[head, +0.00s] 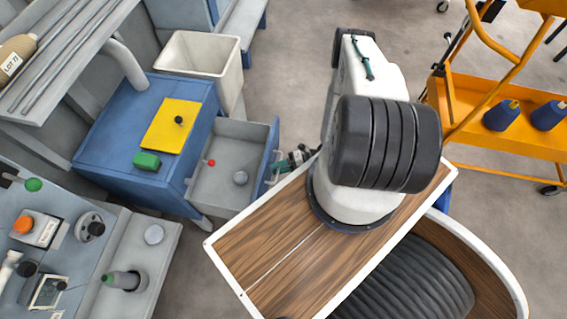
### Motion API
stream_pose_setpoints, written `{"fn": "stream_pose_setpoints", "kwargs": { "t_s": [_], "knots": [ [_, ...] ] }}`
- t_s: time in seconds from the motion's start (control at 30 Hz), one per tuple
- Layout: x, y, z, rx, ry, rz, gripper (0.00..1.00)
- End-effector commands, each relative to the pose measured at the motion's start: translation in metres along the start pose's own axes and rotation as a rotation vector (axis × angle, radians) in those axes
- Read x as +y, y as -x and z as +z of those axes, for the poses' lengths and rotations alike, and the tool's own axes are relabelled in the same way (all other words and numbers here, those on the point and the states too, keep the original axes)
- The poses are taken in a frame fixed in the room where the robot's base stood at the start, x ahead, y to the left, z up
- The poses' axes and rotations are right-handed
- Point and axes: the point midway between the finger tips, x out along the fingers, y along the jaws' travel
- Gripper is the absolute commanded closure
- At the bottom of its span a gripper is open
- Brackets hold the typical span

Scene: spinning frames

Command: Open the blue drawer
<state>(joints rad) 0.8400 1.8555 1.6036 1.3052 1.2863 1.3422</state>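The blue drawer (226,158) stands pulled out from the right side of the blue cabinet (112,153). Its grey inside is open to view, and its blue front panel (267,155) faces right. A small red thing (211,163) and a grey round thing (240,178) lie in it. My gripper (279,170) is at the outer side of the front panel, by the handle. My arm and the wooden deck partly hide it. I cannot tell whether its fingers are shut on the handle.
A cream bin (203,56) stands behind the drawer. An orange cart (520,115) stands at right. Grey floor is clear between.

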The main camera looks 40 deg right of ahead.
Motion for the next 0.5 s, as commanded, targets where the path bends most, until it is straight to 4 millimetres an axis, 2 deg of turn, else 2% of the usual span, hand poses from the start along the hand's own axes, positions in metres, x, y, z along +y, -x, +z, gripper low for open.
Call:
{"fn": "stream_pose_setpoints", "kwargs": {
  "t_s": [0.17, 0.5],
  "knots": [
    [0.0, 0.007, 0.003, -0.006, 0.002, 0.0, 0.68],
    [0.0, 0.057, 0.002, -0.005, 0.001, 0.0, 0.68]
  ]
}}
